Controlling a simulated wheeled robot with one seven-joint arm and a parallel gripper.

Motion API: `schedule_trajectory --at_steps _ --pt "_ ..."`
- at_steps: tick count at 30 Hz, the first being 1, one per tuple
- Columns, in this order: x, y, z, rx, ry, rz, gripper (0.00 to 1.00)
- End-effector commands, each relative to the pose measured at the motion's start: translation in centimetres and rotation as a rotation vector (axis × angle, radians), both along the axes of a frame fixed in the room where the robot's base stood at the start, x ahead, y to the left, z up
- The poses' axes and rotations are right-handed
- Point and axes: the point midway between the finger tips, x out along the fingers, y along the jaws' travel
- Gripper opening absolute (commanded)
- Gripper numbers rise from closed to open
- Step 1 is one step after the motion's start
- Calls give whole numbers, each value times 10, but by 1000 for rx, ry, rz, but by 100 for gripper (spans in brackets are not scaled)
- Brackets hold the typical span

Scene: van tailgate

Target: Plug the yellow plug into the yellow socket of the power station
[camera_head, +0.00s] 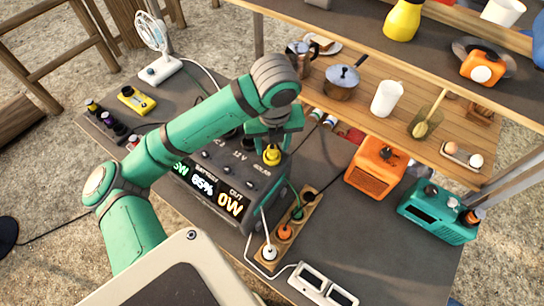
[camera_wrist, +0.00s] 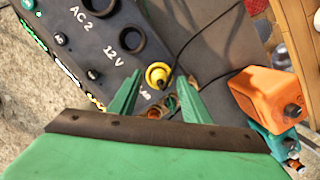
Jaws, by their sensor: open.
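The yellow plug (camera_head: 271,156) stands upright at the top of the dark power station (camera_head: 232,172), near the SOLAR label. It also shows in the wrist view (camera_wrist: 157,75), with a dark cable, at the edge of the station's face beside the 12 V label. No separate yellow socket shows; the plug may cover it, and I cannot tell how deep it sits. My gripper (camera_head: 273,140) is right above the plug. In the wrist view my gripper (camera_wrist: 160,82) has its fingers apart, one on each side of the plug, with gaps visible.
A power strip (camera_head: 291,222) with plugs lies right of the station. An orange box (camera_head: 376,168) and a teal radio (camera_head: 436,212) stand farther right. A wooden shelf (camera_head: 400,118) with a pot (camera_head: 341,84) and cup overhangs behind. A white fan (camera_head: 158,52) stands at the back left.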

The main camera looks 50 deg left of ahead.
Motion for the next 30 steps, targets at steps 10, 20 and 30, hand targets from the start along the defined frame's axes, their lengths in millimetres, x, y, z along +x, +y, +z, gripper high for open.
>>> schedule_trajectory --at_steps 10,20,30 --pt "-5 -7 62 5 0 -2 44" --pt "-7 -12 89 1 1 -2 44" --pt "-7 -12 90 1 1 -1 44"
